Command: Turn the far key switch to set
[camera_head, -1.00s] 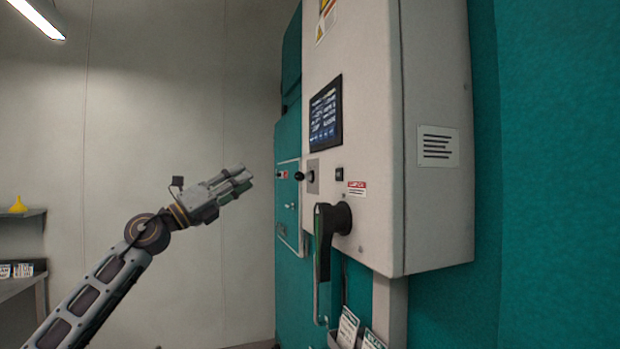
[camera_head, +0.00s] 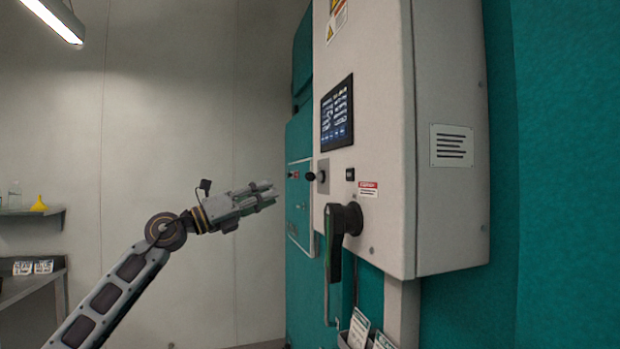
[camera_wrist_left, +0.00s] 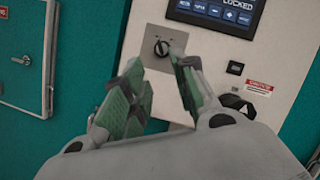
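A key switch with a black knob (camera_head: 310,176) stands out from a small metal plate (camera_head: 322,177) on the pale control box (camera_head: 385,130), below its screen. In the left wrist view the switch (camera_wrist_left: 161,47) shows face-on as a dark round with a bar across it, just beyond the fingers. My left gripper (camera_head: 274,190) is left of the switch and slightly lower in the head view, fingers toward the box. In the wrist view its green-padded fingers (camera_wrist_left: 158,72) are apart with nothing between them. My right gripper is out of view.
The screen (camera_head: 337,115) reads LOCKED in the wrist view. A large black handle (camera_head: 338,225) juts from the box below the switch. A small black button (camera_head: 349,174) is to its right. A teal door panel (camera_head: 300,205) lies behind. Free space is left of the box.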

